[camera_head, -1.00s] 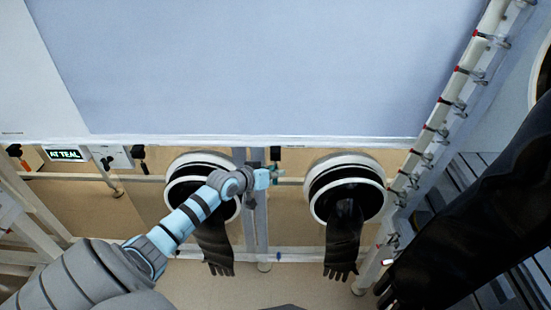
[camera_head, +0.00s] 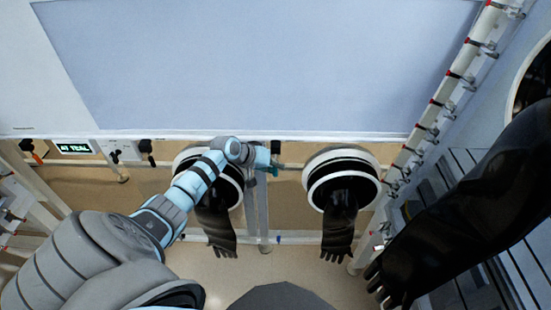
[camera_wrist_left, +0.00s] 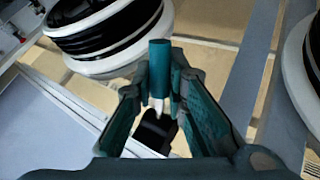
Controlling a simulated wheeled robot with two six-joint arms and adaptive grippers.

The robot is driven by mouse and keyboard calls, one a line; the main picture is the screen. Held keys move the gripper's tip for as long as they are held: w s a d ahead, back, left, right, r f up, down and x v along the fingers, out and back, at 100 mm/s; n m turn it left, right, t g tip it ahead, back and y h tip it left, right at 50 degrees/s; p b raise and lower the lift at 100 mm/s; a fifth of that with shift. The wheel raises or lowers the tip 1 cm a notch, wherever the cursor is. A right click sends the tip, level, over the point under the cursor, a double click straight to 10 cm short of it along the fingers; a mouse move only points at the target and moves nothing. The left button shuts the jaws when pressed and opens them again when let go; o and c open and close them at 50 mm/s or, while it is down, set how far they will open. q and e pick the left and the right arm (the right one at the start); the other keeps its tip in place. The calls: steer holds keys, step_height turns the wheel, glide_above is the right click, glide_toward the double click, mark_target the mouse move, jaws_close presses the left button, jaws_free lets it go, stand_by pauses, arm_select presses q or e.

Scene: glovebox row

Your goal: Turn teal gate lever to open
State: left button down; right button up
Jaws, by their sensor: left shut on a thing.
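The teal gate lever (camera_wrist_left: 159,69) shows in the left wrist view as a teal cylinder on a thin white shaft, above a black mount (camera_wrist_left: 155,131). My left gripper (camera_wrist_left: 162,82) has its two teal fingers on either side of the lever, shut on it. In the head view my left gripper (camera_head: 272,160) is at the post between the two glove ports, just below the panel's lower edge. The lever is mostly hidden there by the gripper. My right gripper is in neither view.
A left glove port (camera_head: 180,163) and a right glove port (camera_head: 343,156) flank the gripper, each with a hanging black glove. A larger black glove (camera_head: 465,215) hangs at the right. A lit sign (camera_head: 73,148) reads "AT TEAL". A pipe rail (camera_head: 440,95) runs along the right.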

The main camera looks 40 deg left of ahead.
arm_select(q)
steer(key=c, duration=1.9)
jaws_free()
steer(key=v, duration=1.2)
steer(key=shift+d, duration=0.1)
